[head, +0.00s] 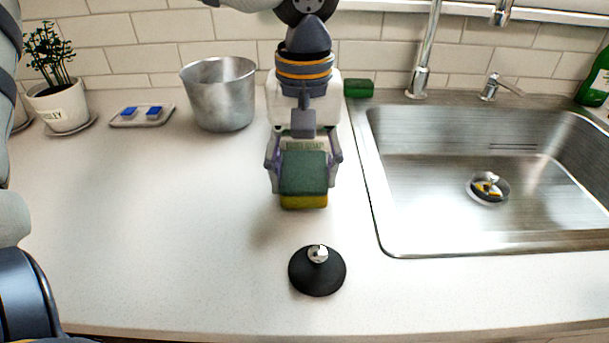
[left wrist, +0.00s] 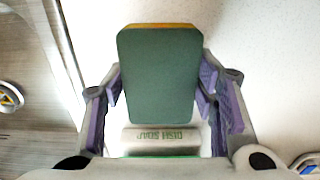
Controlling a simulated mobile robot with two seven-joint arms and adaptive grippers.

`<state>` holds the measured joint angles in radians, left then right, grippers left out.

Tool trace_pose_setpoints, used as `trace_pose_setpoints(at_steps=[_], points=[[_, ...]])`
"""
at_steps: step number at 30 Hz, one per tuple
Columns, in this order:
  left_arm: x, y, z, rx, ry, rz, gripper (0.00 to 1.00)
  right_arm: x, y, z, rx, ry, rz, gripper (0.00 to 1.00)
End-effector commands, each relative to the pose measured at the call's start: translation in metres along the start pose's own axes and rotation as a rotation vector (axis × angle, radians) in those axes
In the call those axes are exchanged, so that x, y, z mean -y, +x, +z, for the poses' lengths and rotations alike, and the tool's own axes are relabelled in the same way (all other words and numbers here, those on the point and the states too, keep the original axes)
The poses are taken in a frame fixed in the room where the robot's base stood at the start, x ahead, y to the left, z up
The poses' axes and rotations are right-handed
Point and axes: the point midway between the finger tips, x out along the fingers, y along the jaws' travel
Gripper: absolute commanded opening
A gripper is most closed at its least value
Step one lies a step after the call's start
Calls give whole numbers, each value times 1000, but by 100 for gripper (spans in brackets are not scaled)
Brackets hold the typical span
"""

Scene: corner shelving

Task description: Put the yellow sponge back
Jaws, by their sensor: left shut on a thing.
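The yellow sponge (head: 304,201) has a dark green scouring face and a yellow lower layer. My left gripper (head: 304,172) is shut on it, one finger on each side, and holds it over the counter in front of a white container. In the left wrist view the sponge's green face (left wrist: 160,75) fills the space between the purple finger pads, with a thin yellow edge at its top. Whether the sponge touches the counter is hard to tell. My right gripper is not in view.
A white dish soap container (left wrist: 160,139) stands behind the gripper. A black stopper (head: 317,272) lies in front. The steel sink (head: 440,180) is right, with a green block (head: 359,88) at its back left corner. A metal pot (head: 220,95) stands behind left.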

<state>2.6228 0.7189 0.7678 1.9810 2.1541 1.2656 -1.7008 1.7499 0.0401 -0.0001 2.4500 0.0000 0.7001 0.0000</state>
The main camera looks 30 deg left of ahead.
Motion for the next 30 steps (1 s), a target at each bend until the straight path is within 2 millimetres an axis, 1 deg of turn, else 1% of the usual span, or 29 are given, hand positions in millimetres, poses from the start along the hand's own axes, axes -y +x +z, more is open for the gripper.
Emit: trace_pose_setpoints(at_steps=[1,3,14,15,16,17,26,28,30], points=[[0,7,0,-2,1,-1,27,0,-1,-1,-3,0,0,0],[0,14,1,-2,1,0,27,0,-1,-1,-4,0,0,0],[0,19,0,-2,0,1,27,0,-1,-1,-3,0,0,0],[0,18,0,-3,0,1,62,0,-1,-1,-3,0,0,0],[0,18,0,-3,0,1,69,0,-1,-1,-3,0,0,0],[0,18,0,-2,0,1,73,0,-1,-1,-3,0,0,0],[-1,17,0,-3,0,2,73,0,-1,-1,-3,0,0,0],[-1,10,0,-4,-1,4,73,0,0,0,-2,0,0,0],[-2,-4,-1,-5,-2,5,73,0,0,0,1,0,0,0]])
